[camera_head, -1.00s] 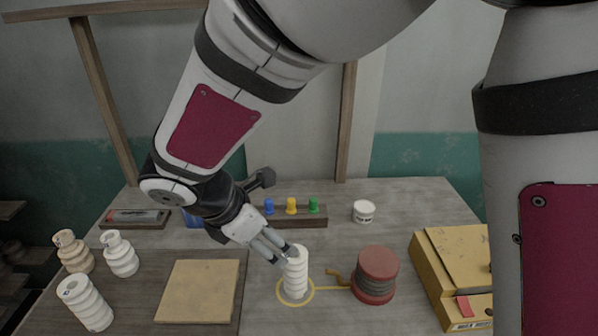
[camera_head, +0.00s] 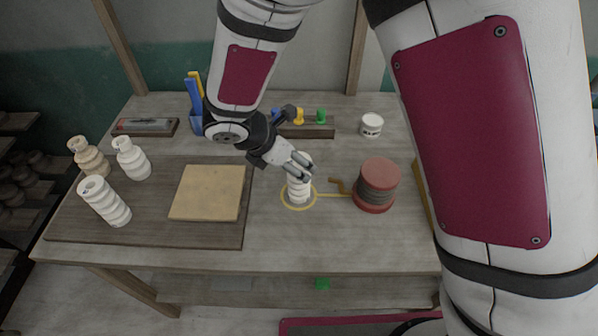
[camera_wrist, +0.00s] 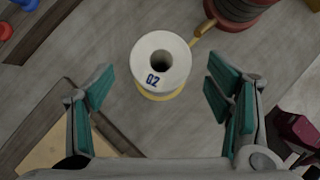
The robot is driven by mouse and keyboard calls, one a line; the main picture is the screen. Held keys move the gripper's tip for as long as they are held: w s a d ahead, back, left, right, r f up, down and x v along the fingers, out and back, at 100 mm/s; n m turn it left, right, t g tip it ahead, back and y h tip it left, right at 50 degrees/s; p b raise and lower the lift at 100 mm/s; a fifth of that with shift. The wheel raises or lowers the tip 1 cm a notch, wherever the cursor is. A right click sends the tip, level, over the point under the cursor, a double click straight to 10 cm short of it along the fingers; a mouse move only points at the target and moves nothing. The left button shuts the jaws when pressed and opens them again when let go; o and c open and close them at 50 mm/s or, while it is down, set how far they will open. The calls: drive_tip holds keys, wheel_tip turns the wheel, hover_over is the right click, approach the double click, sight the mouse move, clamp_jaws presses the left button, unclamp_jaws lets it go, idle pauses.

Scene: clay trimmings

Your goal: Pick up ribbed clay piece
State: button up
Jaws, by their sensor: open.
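A white ribbed clay piece (camera_head: 299,190) stands upright inside a yellow ring on the table. In the wrist view its round top (camera_wrist: 160,62) shows a dark centre hole and the mark "02". My gripper (camera_head: 303,170) is above it and tilted, in front of its upper part in the head view. In the wrist view my open fingers (camera_wrist: 158,90) are apart on the left and right of the piece, with gaps on both sides. Other ribbed pieces stand at the left: a white one in front (camera_head: 104,201), a white one behind (camera_head: 133,158) and a tan one (camera_head: 89,156).
A red spool (camera_head: 376,186) stands right of the piece, joined by a yellow strip to the ring. A tan slab (camera_head: 207,192) lies on a dark board (camera_head: 150,234) at the left. A white jar (camera_head: 371,125) and a rack of coloured pegs (camera_head: 310,131) stand behind. Bare table lies in front.

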sight(298, 192)
drive_tip(key=shift+p+x, duration=0.35)
drive_tip(key=shift+x, duration=1.65)
drive_tip(key=shift+c, duration=0.6)
clamp_jaws()
